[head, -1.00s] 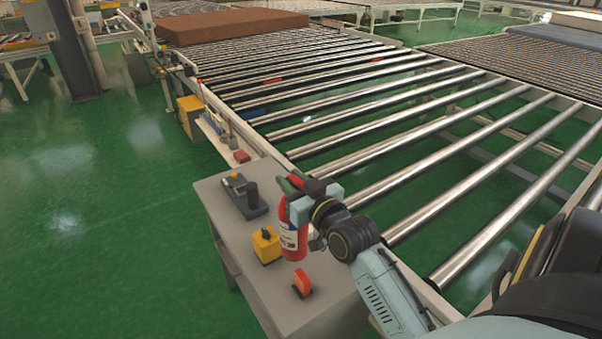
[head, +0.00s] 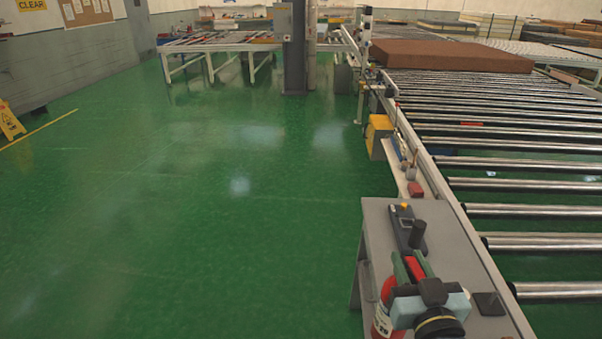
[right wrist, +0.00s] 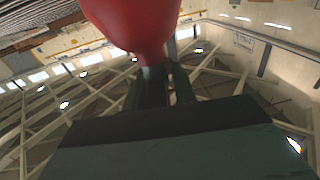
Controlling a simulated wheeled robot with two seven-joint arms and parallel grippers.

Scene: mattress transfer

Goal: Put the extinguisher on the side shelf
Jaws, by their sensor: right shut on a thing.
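The red extinguisher (head: 382,322) is low in the head view, partly behind my right gripper (head: 413,268) and cut by the bottom edge. My right gripper is shut on its top. In the right wrist view the extinguisher's red body (right wrist: 135,25) fills the top, with its narrow neck at the dark green fingers (right wrist: 160,88). The extinguisher overlaps the left edge of a grey table (head: 378,228); I cannot tell its height. A narrow ledge (head: 412,186) with small items runs along the conveyor's side beyond the table; it may be the side shelf. My left gripper is out of view.
A black device (head: 408,228) with a knob stands on the table, and a dark flat plate (head: 488,303) lies at its right. The roller conveyor (head: 520,190) carries a brown mattress (head: 450,56) at its far end. Green floor (head: 200,230) is clear to the left.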

